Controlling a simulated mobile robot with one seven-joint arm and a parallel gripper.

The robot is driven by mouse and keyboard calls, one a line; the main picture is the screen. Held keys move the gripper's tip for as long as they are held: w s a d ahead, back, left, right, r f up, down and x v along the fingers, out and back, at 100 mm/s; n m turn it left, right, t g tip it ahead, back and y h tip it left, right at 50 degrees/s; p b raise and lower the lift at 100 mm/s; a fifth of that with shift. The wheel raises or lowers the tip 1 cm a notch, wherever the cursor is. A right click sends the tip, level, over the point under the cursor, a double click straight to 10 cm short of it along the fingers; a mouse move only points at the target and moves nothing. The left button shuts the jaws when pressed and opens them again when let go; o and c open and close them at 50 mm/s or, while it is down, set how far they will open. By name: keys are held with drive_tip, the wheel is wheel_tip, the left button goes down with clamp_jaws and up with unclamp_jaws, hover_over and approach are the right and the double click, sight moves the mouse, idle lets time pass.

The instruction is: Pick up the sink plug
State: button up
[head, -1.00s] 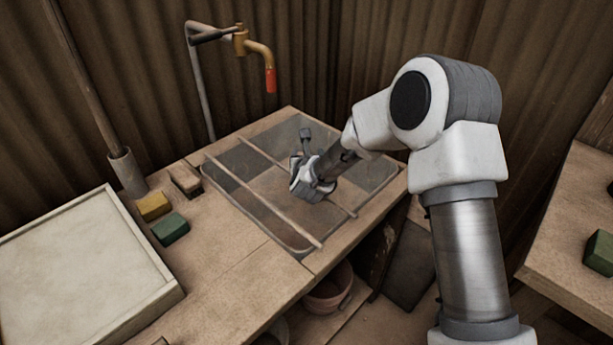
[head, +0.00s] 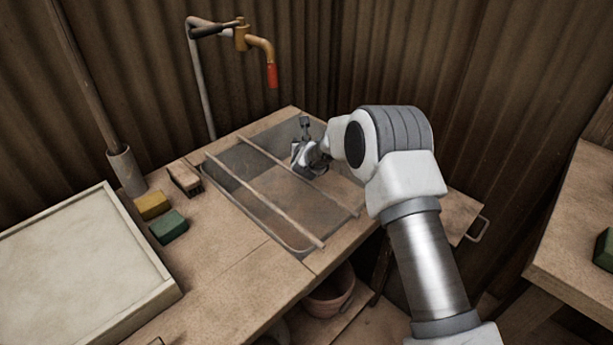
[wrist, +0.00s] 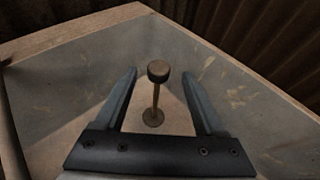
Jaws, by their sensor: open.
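The sink plug (wrist: 158,72) shows in the wrist view as an upright thin brown stem with a dark round knob on top and a small disc at its foot. It stands on the pale sink floor. My gripper (wrist: 160,75) is open, and the plug shows between its two fingers with a gap on each side. I cannot tell whether the knob is level with the fingertips in depth. In the head view my gripper (head: 305,160) is over the back part of the sink (head: 285,235). I cannot make out the plug there.
Two thin bars (head: 255,190) cross the sink. A tap (head: 262,48) rises behind it. A brush (head: 185,180), a yellow block (head: 153,205) and a green block (head: 169,227) lie left of it. A pale tray (head: 85,260) takes up the left. Corrugated walls stand close behind.

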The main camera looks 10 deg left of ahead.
drive_tip(key=shift+x, duration=1.55)
drive_tip(key=shift+a+r, duration=0.1)
drive_tip(key=shift+a, duration=0.05)
clamp_jaws()
